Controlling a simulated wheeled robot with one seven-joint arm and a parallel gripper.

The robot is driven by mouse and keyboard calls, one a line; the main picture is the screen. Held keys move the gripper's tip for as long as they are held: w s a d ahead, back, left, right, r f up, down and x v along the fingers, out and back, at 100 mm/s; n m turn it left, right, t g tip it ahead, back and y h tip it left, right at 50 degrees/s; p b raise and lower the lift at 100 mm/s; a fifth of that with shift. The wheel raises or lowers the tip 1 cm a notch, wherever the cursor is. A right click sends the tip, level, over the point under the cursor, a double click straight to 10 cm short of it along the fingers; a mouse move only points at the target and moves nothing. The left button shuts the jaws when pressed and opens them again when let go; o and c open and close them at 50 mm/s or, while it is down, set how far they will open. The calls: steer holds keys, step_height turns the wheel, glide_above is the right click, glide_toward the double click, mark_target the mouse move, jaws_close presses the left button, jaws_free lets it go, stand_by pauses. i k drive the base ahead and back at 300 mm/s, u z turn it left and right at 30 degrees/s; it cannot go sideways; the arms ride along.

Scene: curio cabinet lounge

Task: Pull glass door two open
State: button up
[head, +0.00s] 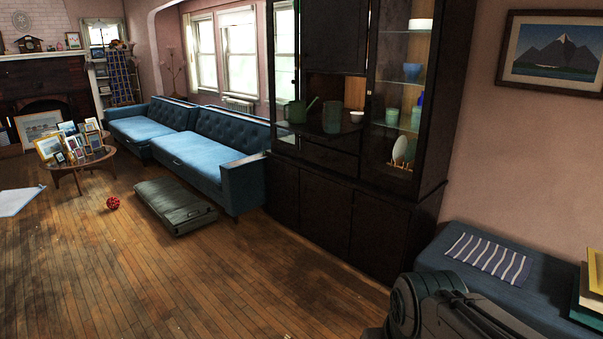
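A tall dark wood cabinet (325,210) stands against the pink wall, right of centre. Its right section has a glass door (395,95) that appears shut, with glass shelves behind it. On these shelves are a white bowl (420,24), a blue bowl (412,72) and a white plate (400,148). The narrow left section (284,60) also looks glazed and is seen at a steep angle. I cannot tell from the picture which door is number two. My arm shows at the bottom right, in front of the cabinet's right side; my gripper is not in view.
A blue bench (530,295) with a striped cloth (487,257) stands right of the cabinet. A blue sofa (190,150) is to its left, with a dark green case (175,205) and a red ball (113,203) on the floor. The wooden floor before the cabinet is clear.

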mark_target(439, 5)
steer(key=i, duration=2.1)
steer(key=z, duration=0.55)
steer(key=i, duration=1.7)
steer(key=z, duration=0.35)
